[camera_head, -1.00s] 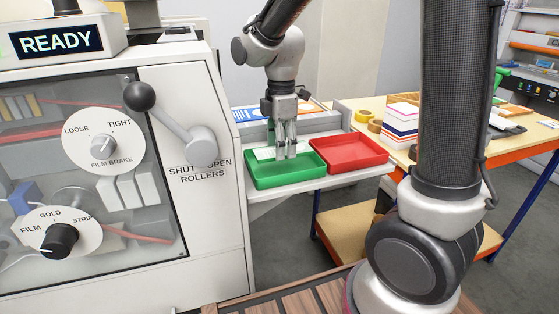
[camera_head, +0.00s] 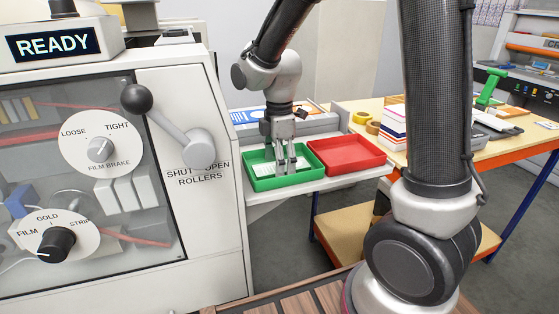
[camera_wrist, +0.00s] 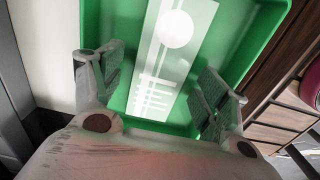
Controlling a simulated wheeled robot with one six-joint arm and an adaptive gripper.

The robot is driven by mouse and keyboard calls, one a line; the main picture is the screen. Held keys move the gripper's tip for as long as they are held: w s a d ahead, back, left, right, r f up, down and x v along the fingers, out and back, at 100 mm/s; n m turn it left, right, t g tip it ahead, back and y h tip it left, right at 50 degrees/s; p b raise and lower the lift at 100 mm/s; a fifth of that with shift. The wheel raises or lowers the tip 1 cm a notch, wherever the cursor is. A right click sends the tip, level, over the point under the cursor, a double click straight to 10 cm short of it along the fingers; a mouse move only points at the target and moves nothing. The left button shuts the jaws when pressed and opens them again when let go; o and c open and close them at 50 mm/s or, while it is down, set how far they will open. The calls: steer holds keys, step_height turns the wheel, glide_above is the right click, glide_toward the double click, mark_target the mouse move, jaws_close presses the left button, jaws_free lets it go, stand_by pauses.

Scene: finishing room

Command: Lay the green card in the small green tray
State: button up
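The small green tray (camera_head: 262,184) stands on a pale shelf beside the machine. The card (camera_wrist: 172,55), pale green with white printed shapes, lies inside it and looks flat on its floor. In the head view the card (camera_head: 258,170) shows partly behind my fingers. My gripper (camera_head: 285,167) points down over the tray, with its fingertips low inside the rim. In the wrist view its two fingers (camera_wrist: 160,92) are spread apart, one on each side of the card's near end, with nothing held between them.
A red tray (camera_head: 347,155) stands just right of the green one and looks empty. The white machine (camera_head: 205,230) with its lever (camera_head: 165,122) rises close on the left. A wooden table (camera_head: 395,150) with tape rolls and a box stands behind to the right.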

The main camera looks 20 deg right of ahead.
steer(key=shift+r, duration=0.1)
step_height(320, 180, up, 12)
steer(key=s+d+r+m+t, duration=0.2)
steer(key=s+d+m+t, duration=0.2)
steer(key=s+d+m, duration=1.1)
steer(key=s+m, duration=0.3)
steer(key=s, duration=0.1)
steer(key=shift+r, duration=0.3)
stand_by(0.3)
